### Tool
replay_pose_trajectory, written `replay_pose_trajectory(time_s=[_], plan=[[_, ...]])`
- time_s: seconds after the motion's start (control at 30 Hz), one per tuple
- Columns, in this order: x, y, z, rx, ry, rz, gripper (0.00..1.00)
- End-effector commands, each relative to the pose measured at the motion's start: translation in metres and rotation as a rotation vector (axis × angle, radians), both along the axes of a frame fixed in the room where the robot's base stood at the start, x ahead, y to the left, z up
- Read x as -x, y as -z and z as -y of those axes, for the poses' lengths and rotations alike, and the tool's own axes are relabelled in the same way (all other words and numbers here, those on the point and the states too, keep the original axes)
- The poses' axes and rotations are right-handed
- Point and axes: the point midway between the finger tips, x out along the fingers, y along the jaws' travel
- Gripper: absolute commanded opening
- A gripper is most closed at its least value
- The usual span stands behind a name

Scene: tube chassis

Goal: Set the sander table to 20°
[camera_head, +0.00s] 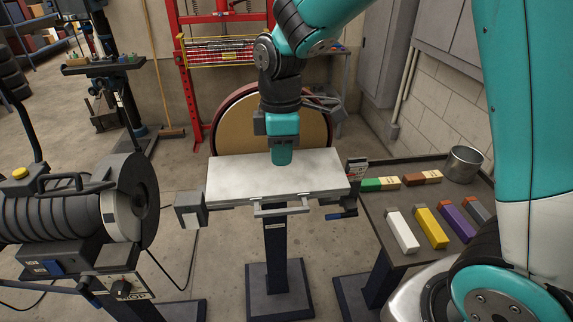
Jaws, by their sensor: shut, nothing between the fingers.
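The sander table (235,178) is a pale grey flat plate on a dark pedestal in the middle of the view, in front of the round tan sanding disc (235,130). It looks about level; its exact angle cannot be read. A grey bar (282,210) runs along its front edge. A small plate with markings (356,168), too small to read, is at its right end, with a blue-tipped lever (345,214) below. My gripper (282,157) is shut and empty, pointing down over the table's rear middle. I cannot tell whether it touches the surface.
A side table (405,258) on the right holds several coloured blocks and a metal cup (464,163). A dark machine (75,215) stands at the left. A drill press (105,70) and a red frame (187,85) are behind. Open floor lies between them.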

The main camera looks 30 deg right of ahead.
Motion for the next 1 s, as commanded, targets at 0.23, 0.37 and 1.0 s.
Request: replay_pose_trajectory(time_s=[0.23, 0.37, 1.0], plan=[[-0.007, -0.009, 0.005, 0.012, -0.028, -0.008, 0.00], [-0.005, 0.008, 0.005, 0.013, -0.026, -0.012, 0.00], [0.005, 0.119, 0.003, 0.012, -0.025, -0.008, 0.00]])
